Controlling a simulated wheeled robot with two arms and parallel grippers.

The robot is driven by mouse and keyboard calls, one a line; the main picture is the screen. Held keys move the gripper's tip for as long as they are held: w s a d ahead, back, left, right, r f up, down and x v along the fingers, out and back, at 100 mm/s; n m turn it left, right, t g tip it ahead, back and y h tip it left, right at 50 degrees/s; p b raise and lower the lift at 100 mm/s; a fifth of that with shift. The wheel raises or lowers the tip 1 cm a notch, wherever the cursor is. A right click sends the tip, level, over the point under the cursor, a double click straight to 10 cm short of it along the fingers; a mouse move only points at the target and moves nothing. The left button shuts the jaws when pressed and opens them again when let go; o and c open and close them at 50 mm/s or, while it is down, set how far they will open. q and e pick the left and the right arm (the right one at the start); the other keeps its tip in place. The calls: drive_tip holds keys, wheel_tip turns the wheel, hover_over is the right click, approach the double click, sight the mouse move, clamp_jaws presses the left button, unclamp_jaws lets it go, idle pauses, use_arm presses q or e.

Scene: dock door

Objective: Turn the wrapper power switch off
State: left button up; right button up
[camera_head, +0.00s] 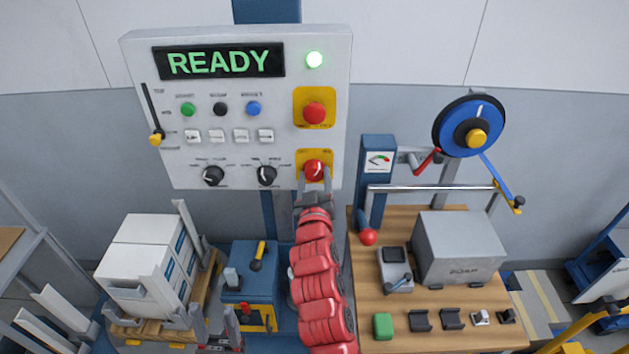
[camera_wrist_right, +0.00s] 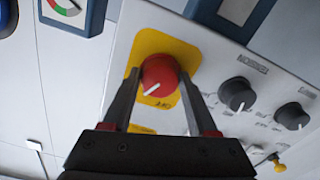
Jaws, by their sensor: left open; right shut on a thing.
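The wrapper power switch is a red rotary knob (camera_head: 314,169) on a yellow plate, low on the right side of the grey control panel (camera_head: 190,88). My right gripper (camera_head: 314,184) reaches up to it and is shut on it. In the right wrist view the red knob (camera_wrist_right: 159,76) sits between the two finger tips (camera_wrist_right: 160,82), its white pointer line slanting to the lower left. The lettering beside the knob is too small to read surely. My left gripper (camera_head: 217,326) is low in the head view, open and empty, beside the blue box; it is partly cut off.
A red mushroom button (camera_head: 314,112) sits on a yellow plate above the knob. Black dials (camera_head: 267,175) are left of it. A wooden bench (camera_head: 440,336) with a grey box stands right, stacked white boxes (camera_head: 140,262) left.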

drive_tip(key=n, duration=0.3)
drive_tip(key=shift+n+b, duration=0.35)
drive_tip(key=shift+n, duration=0.05)
drive_tip(key=n, duration=0.2)
drive_tip(key=shift+r+n, duration=0.1)
drive_tip(key=shift+n, duration=0.3)
drive_tip(key=n, duration=0.4)
drive_tip(key=shift+r, duration=0.1)
drive_tip(key=shift+n+p, duration=0.3)
drive_tip(key=shift+n, duration=1.7)
drive_tip(key=o, duration=1.4)
drive_tip(key=shift+c, duration=0.2)
